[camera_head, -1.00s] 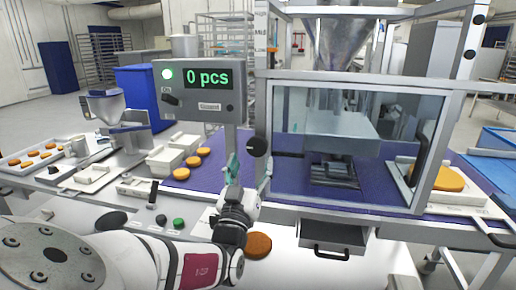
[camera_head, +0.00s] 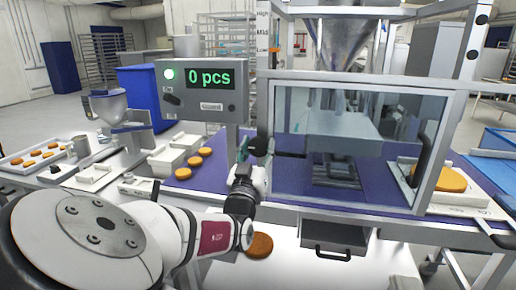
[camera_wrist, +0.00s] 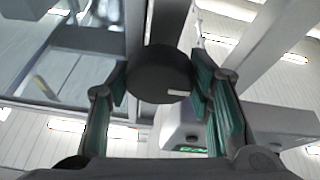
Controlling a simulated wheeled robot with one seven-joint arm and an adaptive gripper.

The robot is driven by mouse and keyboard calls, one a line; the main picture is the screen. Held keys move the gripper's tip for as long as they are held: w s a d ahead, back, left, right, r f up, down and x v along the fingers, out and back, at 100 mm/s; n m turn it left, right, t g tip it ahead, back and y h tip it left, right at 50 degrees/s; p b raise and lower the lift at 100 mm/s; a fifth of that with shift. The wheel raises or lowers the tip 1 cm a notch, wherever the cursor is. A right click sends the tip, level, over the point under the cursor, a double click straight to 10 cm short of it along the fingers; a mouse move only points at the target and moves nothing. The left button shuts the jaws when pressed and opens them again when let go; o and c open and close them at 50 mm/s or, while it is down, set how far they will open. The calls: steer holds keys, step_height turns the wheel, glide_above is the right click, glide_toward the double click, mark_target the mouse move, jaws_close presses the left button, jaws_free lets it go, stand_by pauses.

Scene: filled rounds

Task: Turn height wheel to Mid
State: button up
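The height wheel is a round black knob (camera_wrist: 160,75) with a small pale mark near its lower right edge, seen in the wrist view. My gripper (camera_wrist: 158,80) has its teal-padded fingers apart, one on each side of the wheel. Whether the pads touch it I cannot tell. In the head view my gripper (camera_head: 254,148) is at the machine's left front post, and the wheel is mostly hidden there. The height scale (camera_head: 262,34) on the post reads High, Mid and Low from top down. Its orange pointer (camera_head: 274,50) is beside Low.
A grey control box (camera_head: 201,90) showing "0 pcs" with a green light stands left of the post. The machine's clear guard (camera_head: 300,105) is just right of my gripper. A drawer (camera_head: 334,236) sits under the machine.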

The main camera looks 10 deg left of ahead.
steer(key=shift+m+h, duration=0.4)
steer(key=shift+m, duration=0.2)
steer(key=m+h, duration=0.1)
steer(key=m, duration=0.2)
steer(key=m+g+h, duration=0.1)
steer(key=m, duration=0.1)
steer(key=shift+m, duration=0.4)
steer(key=m+g+h, duration=0.1)
steer(key=m, duration=0.2)
steer(key=m+h, duration=0.1)
steer(key=m, duration=0.2)
steer(key=shift+r+g+h, duration=0.1)
steer(key=shift+g+h, duration=0.2)
steer(key=shift+g, duration=0.1)
steer(key=m+g, duration=0.1)
steer(key=m, duration=0.1)
steer(key=m+g+h+b, duration=0.1)
steer(key=m, duration=0.2)
steer(key=shift+m+g, duration=0.7)
steer(key=shift+m, duration=1.4)
steer(key=o, duration=1.1)
steer(key=shift+o, duration=0.2)
